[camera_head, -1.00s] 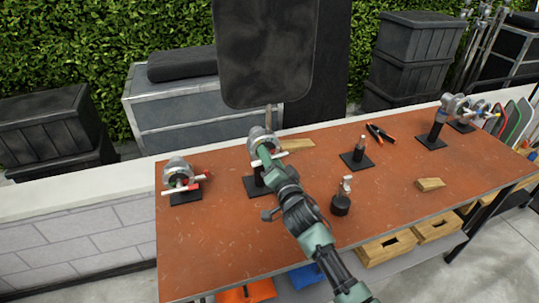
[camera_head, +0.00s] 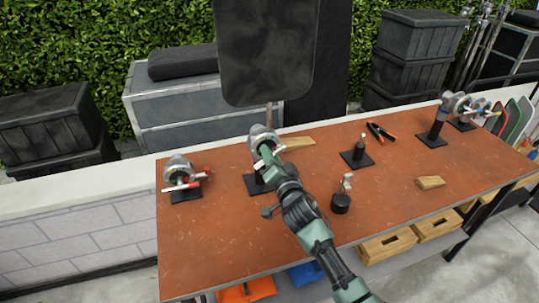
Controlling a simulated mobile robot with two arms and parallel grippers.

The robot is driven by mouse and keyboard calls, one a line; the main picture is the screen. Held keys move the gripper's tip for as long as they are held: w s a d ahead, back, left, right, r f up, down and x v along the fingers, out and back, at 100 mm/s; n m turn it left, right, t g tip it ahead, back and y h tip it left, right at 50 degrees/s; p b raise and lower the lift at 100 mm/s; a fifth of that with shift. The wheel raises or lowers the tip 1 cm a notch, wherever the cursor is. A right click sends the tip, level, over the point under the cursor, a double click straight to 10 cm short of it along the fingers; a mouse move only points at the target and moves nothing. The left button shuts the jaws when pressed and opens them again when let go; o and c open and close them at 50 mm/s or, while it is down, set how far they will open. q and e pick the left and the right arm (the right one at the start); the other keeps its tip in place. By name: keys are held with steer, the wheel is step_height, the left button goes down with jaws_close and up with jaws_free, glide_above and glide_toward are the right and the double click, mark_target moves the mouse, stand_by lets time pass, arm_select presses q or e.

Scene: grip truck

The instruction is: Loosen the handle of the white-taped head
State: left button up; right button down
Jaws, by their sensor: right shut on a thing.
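A grey grip head (camera_head: 262,136) stands upright on a black base plate at the back left of the table, on a thin post. My right gripper (camera_head: 268,153) is at this head and shut on its handle, which the fingers mostly hide. A small pale end (camera_head: 282,148) shows just right of the fingers. A second grey head (camera_head: 177,170) with red and white on its handle stands on its own plate to the left, apart from my gripper. My left gripper is not in view.
The orange-brown table (camera_head: 240,235) is clear at front left. A wood wedge (camera_head: 430,182), a black stand (camera_head: 357,155), a small black-based fitting (camera_head: 341,200) and pliers (camera_head: 380,132) lie to the right. A dark panel (camera_head: 265,50) hangs close behind the gripped head.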

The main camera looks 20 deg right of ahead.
steer(key=n, duration=0.3)
steer(key=shift+n, duration=0.3)
steer(key=n, duration=0.3)
steer(key=shift+n, duration=0.4)
steer(key=n, duration=0.3)
steer(key=shift+r+n, duration=0.1)
steer(key=shift+n, duration=0.2)
steer(key=n, duration=0.3)
steer(key=shift+n, duration=0.3)
steer(key=n, duration=0.3)
steer(key=shift+r+n, duration=0.1)
steer(key=shift+n, duration=0.2)
steer(key=n, duration=0.3)
steer(key=shift+n, duration=0.3)
steer(key=n, duration=0.4)
steer(key=shift+a+n+p, duration=0.1)
steer(key=shift+n+p, duration=0.25)
steer(key=shift+n, duration=1.45)
